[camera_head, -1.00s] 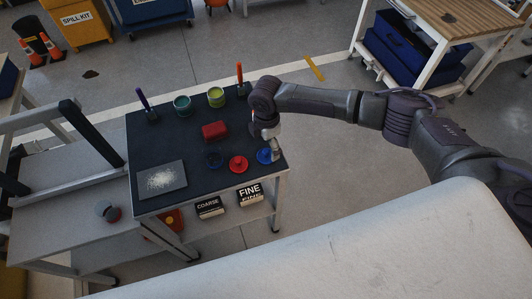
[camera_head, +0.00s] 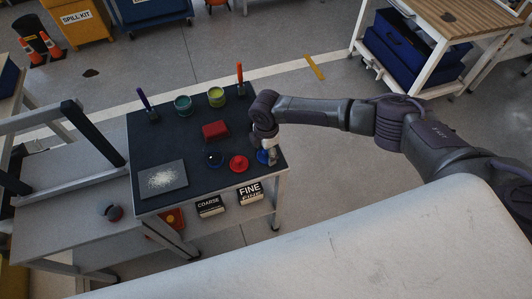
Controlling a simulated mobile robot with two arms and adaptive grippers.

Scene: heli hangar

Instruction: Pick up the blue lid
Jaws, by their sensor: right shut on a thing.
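The blue lid (camera_head: 262,157) lies at the right front of the dark tabletop (camera_head: 165,135), partly hidden by my right gripper. My right gripper (camera_head: 269,157) points down at the lid and is shut on it. I cannot tell whether the lid is clear of the tabletop. A red lid (camera_head: 238,163) lies just left of it. My left gripper is not in view.
A dark round item (camera_head: 214,160), a red block (camera_head: 214,130), a teal can (camera_head: 183,104), a yellow-green can (camera_head: 216,96) and a grey plate with white powder (camera_head: 162,180) share the tabletop. Boxes marked COARSE (camera_head: 210,206) and FINE (camera_head: 250,193) sit on the shelf below.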

